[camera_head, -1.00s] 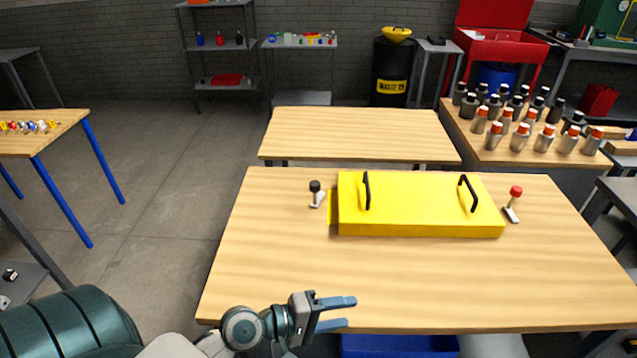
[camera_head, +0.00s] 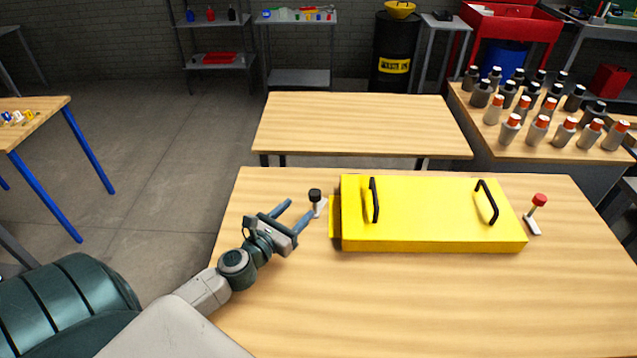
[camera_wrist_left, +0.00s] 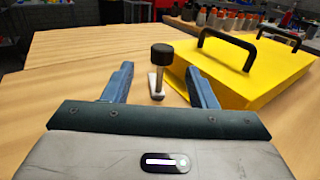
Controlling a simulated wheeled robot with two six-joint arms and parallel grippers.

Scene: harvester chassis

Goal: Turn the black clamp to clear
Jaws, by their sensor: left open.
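The black clamp (camera_head: 315,196) has a black knob on a pale metal base and stands on the table just left of the yellow box (camera_head: 430,212). In the left wrist view the black clamp (camera_wrist_left: 161,56) stands upright ahead, between the lines of the two fingers. My left gripper (camera_head: 297,212) is open and empty, its blue fingers pointing toward the clamp, close to it. In the wrist view the open left gripper (camera_wrist_left: 158,85) shows both fingers spread, with the clamp at or just beyond the fingertips. Contact cannot be told. My right gripper is not in view.
A red-knobbed clamp (camera_head: 537,205) stands right of the box. The box has two black handles (camera_head: 374,200). Many bottles (camera_head: 540,128) stand on a table at the back right. The front of the wooden table (camera_head: 400,310) is clear.

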